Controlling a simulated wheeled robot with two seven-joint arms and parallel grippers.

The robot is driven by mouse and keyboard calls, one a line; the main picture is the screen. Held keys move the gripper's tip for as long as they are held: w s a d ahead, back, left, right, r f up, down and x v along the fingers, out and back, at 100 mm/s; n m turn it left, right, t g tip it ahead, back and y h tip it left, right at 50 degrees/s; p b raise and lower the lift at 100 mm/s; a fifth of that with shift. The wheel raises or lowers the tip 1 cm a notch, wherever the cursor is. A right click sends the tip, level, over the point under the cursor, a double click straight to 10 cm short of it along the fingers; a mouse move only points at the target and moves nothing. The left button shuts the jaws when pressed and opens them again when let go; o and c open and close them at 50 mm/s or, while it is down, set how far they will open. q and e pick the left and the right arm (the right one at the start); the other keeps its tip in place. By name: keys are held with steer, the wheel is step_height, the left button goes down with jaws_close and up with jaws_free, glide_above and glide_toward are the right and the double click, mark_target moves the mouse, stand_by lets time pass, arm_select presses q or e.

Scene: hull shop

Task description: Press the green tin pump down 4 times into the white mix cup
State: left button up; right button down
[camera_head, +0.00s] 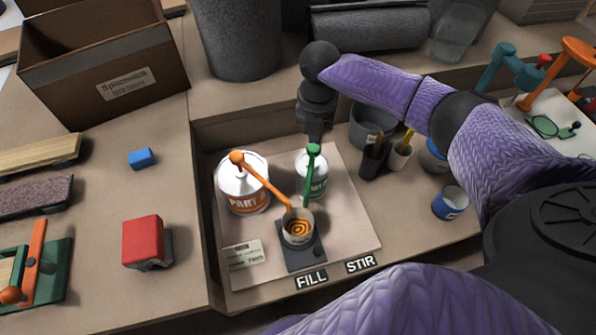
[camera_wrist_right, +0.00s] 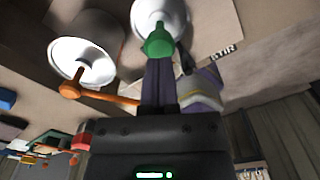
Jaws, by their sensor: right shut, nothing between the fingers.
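The green pump (camera_head: 313,150) stands on the smaller white tin (camera_head: 313,182), with its green spout reaching down toward the mix cup. The mix cup (camera_head: 286,222) sits on a dark scale (camera_head: 304,257) and holds an orange swirl. My right gripper (camera_head: 315,138) is shut and empty, right at the top of the green pump head. In the right wrist view the shut fingers (camera_wrist_right: 158,75) point at the green pump head (camera_wrist_right: 158,43); I cannot tell if they touch it. The spout tip is partly hidden by the cup area. My left gripper is out of view.
A larger white PART A tin (camera_head: 232,188) with an orange pump (camera_head: 262,178) stands left of the green one, its spout over the cup. Dark and white pen cups (camera_head: 372,166) stand close right. A red block (camera_head: 143,240) and a cardboard box (camera_head: 100,65) lie left.

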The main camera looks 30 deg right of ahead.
mark_target(314, 147)
steer(key=shift+f+b, duration=0.75)
steer(key=shift+f, duration=0.85)
step_height(314, 147, up, 4)
steer(key=p, duration=0.3)
steer(key=shift+f+p, duration=0.1)
steer(key=shift+p, duration=0.3)
steer(key=shift+f, duration=0.1)
steer(key=shift+f, duration=0.1)
steer(key=shift+f, duration=0.1)
